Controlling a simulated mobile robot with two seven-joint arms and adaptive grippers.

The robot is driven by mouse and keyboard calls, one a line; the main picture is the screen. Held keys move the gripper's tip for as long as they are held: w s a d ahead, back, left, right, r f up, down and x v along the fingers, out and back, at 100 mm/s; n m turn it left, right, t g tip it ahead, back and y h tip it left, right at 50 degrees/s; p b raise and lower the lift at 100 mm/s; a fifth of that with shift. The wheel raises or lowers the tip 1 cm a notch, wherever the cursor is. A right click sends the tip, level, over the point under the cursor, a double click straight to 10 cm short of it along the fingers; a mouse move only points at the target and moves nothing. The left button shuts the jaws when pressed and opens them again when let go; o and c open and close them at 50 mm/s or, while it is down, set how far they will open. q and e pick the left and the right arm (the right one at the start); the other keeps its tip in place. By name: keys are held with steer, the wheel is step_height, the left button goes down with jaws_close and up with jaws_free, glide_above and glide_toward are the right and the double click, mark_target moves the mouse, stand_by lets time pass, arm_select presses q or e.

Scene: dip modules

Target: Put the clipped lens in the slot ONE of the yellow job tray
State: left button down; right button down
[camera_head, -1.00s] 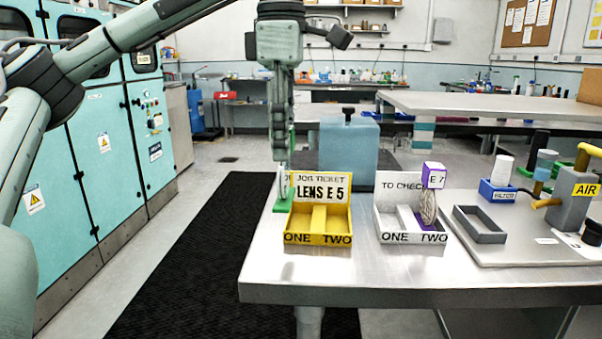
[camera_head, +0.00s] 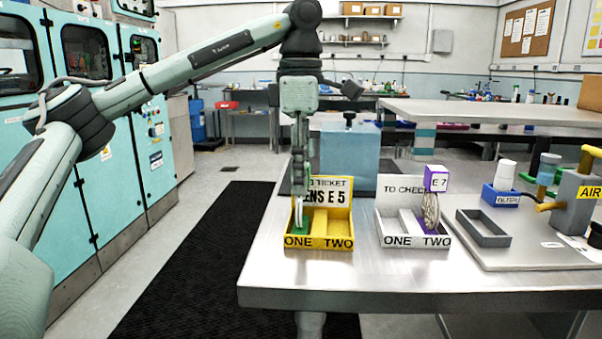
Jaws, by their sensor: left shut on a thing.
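The yellow job tray (camera_head: 347,228) stands on the metal bench. Its back card reads JOB TICKET, LENS E 5, and its front is marked ONE and TWO. My left gripper (camera_head: 299,188) points down over slot ONE, in front of the card's left part, and is shut on the clipped lens. The lens's green clip (camera_head: 303,228) shows low inside compartment ONE. The lens itself is a thin pale edge above the clip, mostly hidden by the fingers. I cannot tell whether the clip touches the tray floor. My right gripper is out of view.
A white TO CHECK tray (camera_head: 385,229) stands to the right, with a purple-clipped round lens (camera_head: 431,208) tagged E 7 in slot TWO. A grey open tray (camera_head: 482,227), a blue bin (camera_head: 500,197) and an AIR fixture (camera_head: 570,205) stand farther right. A blue-grey box (camera_head: 350,160) is behind.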

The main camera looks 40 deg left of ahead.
arm_select(q)
steer(key=shift+f, duration=0.15)
steer(key=c, duration=1.2)
jaws_free()
steer(key=shift+o, duration=0.2)
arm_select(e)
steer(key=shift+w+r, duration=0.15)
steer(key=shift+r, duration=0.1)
arm_select(q)
steer(key=shift+r, duration=0.3)
step_height(320, 180, up, 4)
steer(key=shift+p, duration=0.5)
step_height(320, 180, up, 2)
steer(key=shift+r+p, duration=0.1)
steer(key=shift+p, duration=0.35)
steer(key=shift+r, duration=2.75)
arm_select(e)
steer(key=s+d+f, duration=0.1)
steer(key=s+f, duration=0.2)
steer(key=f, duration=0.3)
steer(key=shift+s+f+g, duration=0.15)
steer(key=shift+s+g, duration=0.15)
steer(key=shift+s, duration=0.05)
